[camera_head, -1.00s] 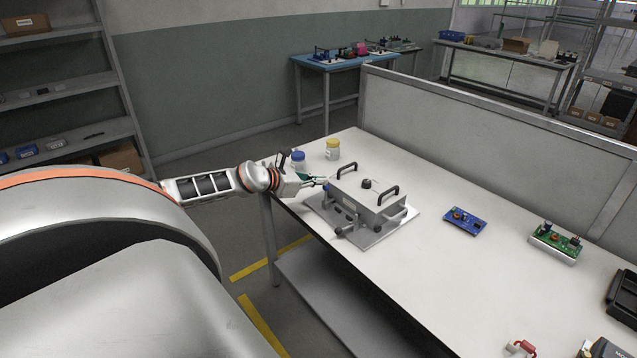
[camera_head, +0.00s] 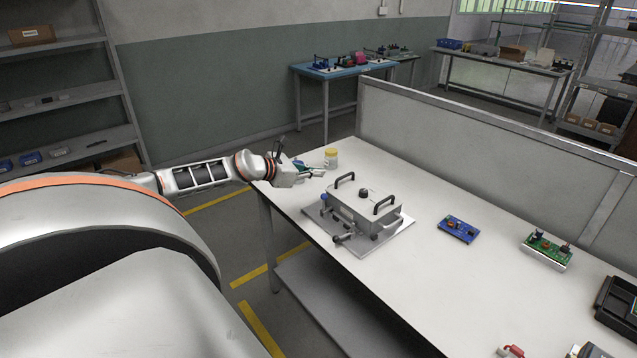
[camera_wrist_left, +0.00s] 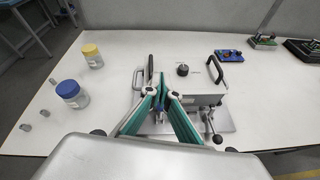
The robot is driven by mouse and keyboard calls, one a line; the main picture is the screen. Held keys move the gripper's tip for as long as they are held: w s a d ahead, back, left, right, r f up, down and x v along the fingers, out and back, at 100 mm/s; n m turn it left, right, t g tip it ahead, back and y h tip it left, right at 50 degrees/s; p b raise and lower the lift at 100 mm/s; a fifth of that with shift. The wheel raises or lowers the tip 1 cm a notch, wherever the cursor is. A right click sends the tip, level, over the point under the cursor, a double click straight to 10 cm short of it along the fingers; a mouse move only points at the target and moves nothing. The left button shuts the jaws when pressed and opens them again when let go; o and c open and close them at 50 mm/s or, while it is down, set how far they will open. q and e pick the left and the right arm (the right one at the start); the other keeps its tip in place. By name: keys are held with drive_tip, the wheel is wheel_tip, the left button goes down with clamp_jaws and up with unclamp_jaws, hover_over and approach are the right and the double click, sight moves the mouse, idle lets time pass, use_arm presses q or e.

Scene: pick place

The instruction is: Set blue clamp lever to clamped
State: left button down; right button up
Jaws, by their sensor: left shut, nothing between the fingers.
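The grey clamp fixture (camera_head: 362,210) stands on a flat base plate near the left end of the white table. A blue knob (camera_head: 323,197), which looks like the blue clamp lever's end, shows at the fixture's left side. A lever with a dark knob (camera_head: 338,240) is at its front. My left gripper (camera_head: 319,173) is shut and empty, above and behind the blue knob, apparently apart from it. In the left wrist view, the green-sided fingers (camera_wrist_left: 162,92) meet in front of the fixture. They partly hide a blue part there, so its exact angle cannot be told.
A yellow-lidded jar (camera_head: 331,158) stands behind the gripper. A blue-lidded jar (camera_wrist_left: 72,94) shows in the left wrist view. The fixture has two black upright handles. A blue circuit board (camera_head: 459,229) and a green one (camera_head: 547,250) lie to the right. The table between is clear.

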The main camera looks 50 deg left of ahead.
use_arm(q)
drive_tip(key=shift+a+r, duration=0.15)
drive_tip(key=shift+r, duration=1.4)
